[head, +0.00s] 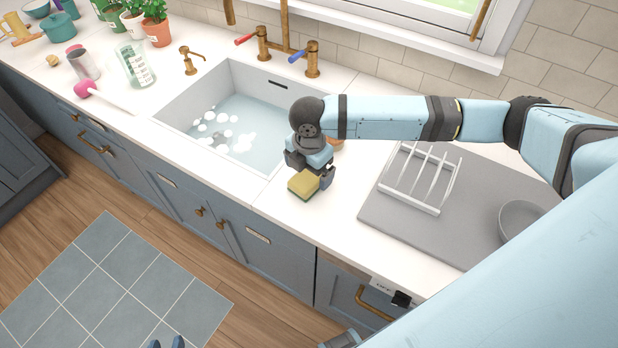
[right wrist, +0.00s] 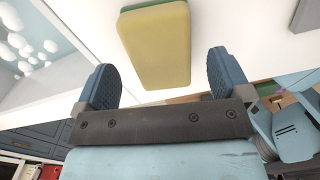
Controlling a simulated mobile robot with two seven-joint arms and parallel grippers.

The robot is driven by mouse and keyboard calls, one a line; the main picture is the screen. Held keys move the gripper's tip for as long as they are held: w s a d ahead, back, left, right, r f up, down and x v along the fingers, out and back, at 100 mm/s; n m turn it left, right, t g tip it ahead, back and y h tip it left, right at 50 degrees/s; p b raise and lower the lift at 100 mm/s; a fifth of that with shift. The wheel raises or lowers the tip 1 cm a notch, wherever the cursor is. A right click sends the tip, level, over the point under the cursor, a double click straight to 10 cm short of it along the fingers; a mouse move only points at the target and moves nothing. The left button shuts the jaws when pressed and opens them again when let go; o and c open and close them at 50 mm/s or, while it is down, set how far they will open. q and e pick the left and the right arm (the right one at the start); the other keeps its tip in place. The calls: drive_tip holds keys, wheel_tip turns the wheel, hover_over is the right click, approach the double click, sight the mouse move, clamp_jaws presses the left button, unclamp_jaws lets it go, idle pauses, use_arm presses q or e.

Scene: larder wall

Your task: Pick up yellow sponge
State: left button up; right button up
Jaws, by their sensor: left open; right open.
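The yellow sponge (head: 303,183) with a green underside lies on the white counter, just in front of the sink's right front corner. In the right wrist view the sponge (right wrist: 155,45) is ahead of the fingers, with its near end between the two fingertips. My right gripper (head: 310,174) is open and points down at the sponge, close to it; its fingers (right wrist: 160,72) stand apart with no grip on the sponge. I cannot tell whether either finger touches it. My left gripper (head: 167,343) shows only its fingertips at the bottom edge, open and empty over the floor.
The sink (head: 180,109) with sudsy water is left of the sponge. A grey mat (head: 400,229) with a white rack (head: 411,202) and grey bowl (head: 519,219) is on the right. An orange-brown item (head: 337,145) is partly hidden behind my right gripper. The counter's front edge is near.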

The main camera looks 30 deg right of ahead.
sight(309, 176)
drive_tip(key=shift+s+f, duration=0.1)
drive_tip(key=shift+f, duration=1.3)
drive_tip(key=c, duration=1)
drive_tip(key=shift+r, duration=0.1)
wheel_tip(309, 176, up, 20)
